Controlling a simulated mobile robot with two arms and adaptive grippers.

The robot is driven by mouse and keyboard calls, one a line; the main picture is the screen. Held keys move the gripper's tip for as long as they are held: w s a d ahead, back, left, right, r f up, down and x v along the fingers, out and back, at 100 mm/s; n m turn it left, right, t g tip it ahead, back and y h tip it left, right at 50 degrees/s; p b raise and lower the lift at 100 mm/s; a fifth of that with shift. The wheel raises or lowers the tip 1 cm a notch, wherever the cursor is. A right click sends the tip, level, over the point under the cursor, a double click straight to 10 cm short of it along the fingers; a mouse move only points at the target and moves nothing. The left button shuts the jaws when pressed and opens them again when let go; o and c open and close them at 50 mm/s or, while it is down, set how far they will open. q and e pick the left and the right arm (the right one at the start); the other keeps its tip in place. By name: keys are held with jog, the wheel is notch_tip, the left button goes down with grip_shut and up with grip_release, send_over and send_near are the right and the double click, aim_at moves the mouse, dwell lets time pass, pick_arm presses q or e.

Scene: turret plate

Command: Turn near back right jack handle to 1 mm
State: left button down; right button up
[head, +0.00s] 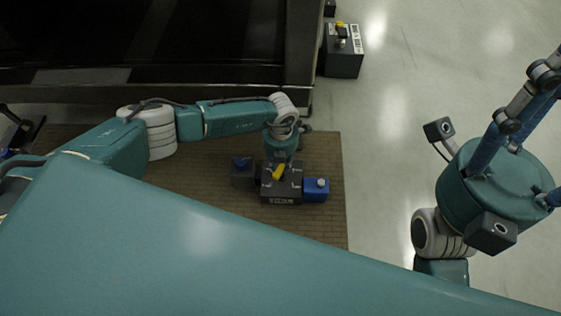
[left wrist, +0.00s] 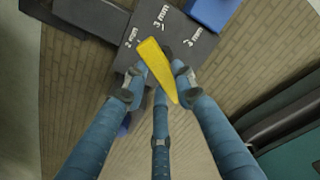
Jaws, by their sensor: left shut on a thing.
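The jack (head: 281,195) is a dark box on the brown mat, with a yellow handle (head: 279,172) on top. My left gripper (head: 281,166) reaches down over it from behind. In the left wrist view, its blue fingers (left wrist: 160,88) are shut on the yellow handle (left wrist: 160,68), whose narrow end lies between them. White mm labels show on the jack's dark top (left wrist: 178,22); one reads 3 mm, and the others are harder to read. My right gripper (head: 522,105) is at the far right over bare floor. Its fingertips leave the picture, so its opening is hidden.
A blue block (head: 316,190) adjoins the jack on its right, and a dark block (head: 243,178) with a blue knob stands on its left. Another dark box (head: 343,56) with a yellow handle stands farther back by a large black frame (head: 300,50).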

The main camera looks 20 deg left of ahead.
pick_arm(q)
jog(key=c, duration=1.4)
grip_release()
jog(key=shift+r, duration=0.25)
notch_tip(320, 180, up, 12)
jog(key=shift+f, duration=0.15)
jog(key=shift+d, duration=0.1)
